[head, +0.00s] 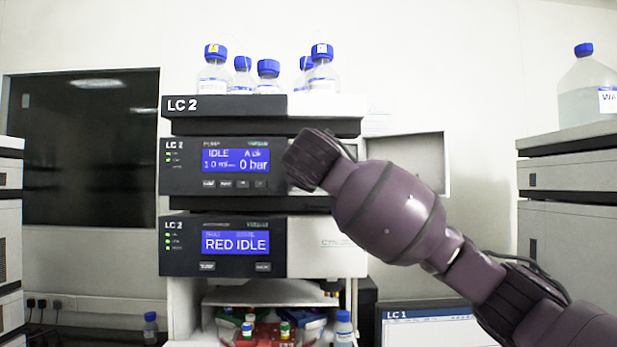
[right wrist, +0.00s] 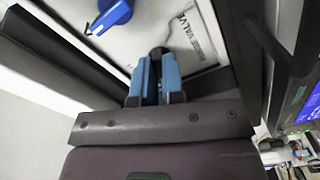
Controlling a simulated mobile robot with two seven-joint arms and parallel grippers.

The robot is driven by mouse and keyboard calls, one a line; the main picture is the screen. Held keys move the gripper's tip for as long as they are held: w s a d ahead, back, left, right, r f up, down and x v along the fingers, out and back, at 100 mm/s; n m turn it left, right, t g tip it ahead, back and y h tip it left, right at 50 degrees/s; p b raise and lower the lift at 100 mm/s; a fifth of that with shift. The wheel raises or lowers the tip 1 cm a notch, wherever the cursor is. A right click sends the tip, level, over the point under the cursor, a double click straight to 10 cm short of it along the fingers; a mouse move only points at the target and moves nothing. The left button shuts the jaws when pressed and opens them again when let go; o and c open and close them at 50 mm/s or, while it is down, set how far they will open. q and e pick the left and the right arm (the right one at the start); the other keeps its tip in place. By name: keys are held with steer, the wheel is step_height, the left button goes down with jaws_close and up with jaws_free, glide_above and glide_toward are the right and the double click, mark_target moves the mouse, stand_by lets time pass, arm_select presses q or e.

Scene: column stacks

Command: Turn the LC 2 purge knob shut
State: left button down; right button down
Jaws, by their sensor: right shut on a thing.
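The LC 2 stack (head: 235,106) stands in the middle of the head view. My right arm reaches across from the lower right, and its wrist hides the gripper and the valve area. In the right wrist view, my right gripper (right wrist: 156,75) has its blue fingers close together, shut on a small dark knob (right wrist: 158,52) in front of a pale panel. Lettering ending in "VALVE" (right wrist: 185,35) is beside it, so I take this as the purge knob. Its pointing direction is hidden. My left gripper is not in view.
A blue dial-like part (right wrist: 110,15) sits on the panel, left of the fingers. A pale open door (head: 408,165) stands out at the stack's right. Blue-capped bottles (head: 268,75) stand on top. An LC 1 monitor (head: 425,326) is below my arm.

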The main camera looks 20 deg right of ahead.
steer(key=m, duration=0.2)
steer(key=m+b, duration=0.1)
steer(key=shift+f+m, duration=0.2)
steer(key=shift+m, duration=0.2)
steer(key=m, duration=0.3)
steer(key=shift+r+m, duration=0.1)
steer(key=shift+m, duration=0.2)
steer(key=m, duration=0.4)
steer(key=shift+m, duration=0.9)
steer(key=shift+r, duration=0.1)
steer(key=c, duration=1.2)
jaws_free()
steer(key=shift+s, duration=0.1)
